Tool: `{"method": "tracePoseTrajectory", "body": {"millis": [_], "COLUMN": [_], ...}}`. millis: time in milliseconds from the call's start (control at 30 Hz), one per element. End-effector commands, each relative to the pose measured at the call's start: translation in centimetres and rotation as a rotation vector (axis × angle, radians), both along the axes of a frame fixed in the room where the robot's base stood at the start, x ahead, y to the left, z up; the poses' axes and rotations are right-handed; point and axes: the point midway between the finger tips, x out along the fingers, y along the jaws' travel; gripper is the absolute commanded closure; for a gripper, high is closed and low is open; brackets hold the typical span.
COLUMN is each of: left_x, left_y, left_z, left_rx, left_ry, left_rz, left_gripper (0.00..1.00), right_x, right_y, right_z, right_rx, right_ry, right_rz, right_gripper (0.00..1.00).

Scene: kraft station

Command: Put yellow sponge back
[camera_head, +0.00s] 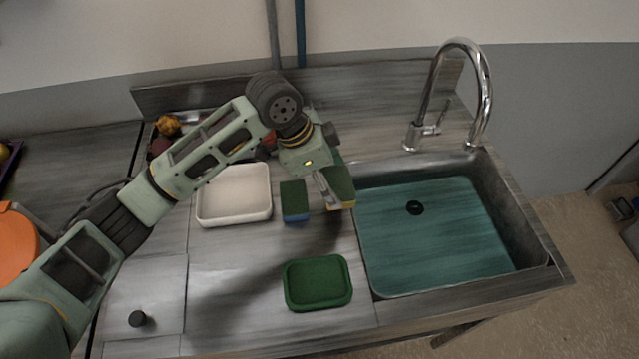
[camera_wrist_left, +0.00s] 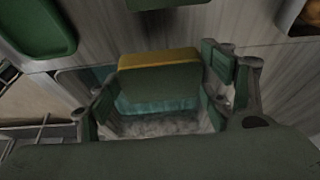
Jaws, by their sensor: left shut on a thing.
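The yellow sponge (camera_head: 342,187) has a green scouring side and a yellow side. My left gripper (camera_head: 330,190) is shut on it, and it hangs over the left edge of the sink. In the left wrist view the sponge (camera_wrist_left: 160,80) sits between the fingers, yellow edge up and green face toward the camera. A second sponge, blue with a green top (camera_head: 294,200), rests on the counter just left of the gripper. A green tray (camera_head: 318,282) lies on the counter nearer the front. My right gripper is not in view.
A metal sink (camera_head: 440,235) with a teal basin and a tall chrome faucet (camera_head: 480,90) is on the right. A white tray (camera_head: 234,194) stands left of the blue sponge. Fruit (camera_head: 168,125) lies at the back left.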

Motion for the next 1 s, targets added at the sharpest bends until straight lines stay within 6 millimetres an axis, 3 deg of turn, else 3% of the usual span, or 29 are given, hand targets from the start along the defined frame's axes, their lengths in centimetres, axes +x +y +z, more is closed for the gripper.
{"method": "tracePoseTrajectory", "body": {"millis": [200,567,967,1000], "left_x": [1.8,2.0,2.0,2.0], "left_y": [2.0,2.2,2.1,2.1], "left_z": [-1.6,-5.5,-6.2,-6.1], "left_rx": [-0.001,0.0,-0.001,-0.001], "left_ry": [0.0,0.0,-0.001,-0.001], "left_rz": [0.0,-0.001,-0.001,-0.001], "left_gripper": [0.51,0.51,0.51,0.23], "right_x": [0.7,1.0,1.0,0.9], "right_y": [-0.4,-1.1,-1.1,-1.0], "right_z": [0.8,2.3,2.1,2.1], "right_rx": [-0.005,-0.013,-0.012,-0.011], "right_ry": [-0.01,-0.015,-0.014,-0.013], "right_rz": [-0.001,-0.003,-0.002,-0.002], "right_gripper": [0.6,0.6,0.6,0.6]}}
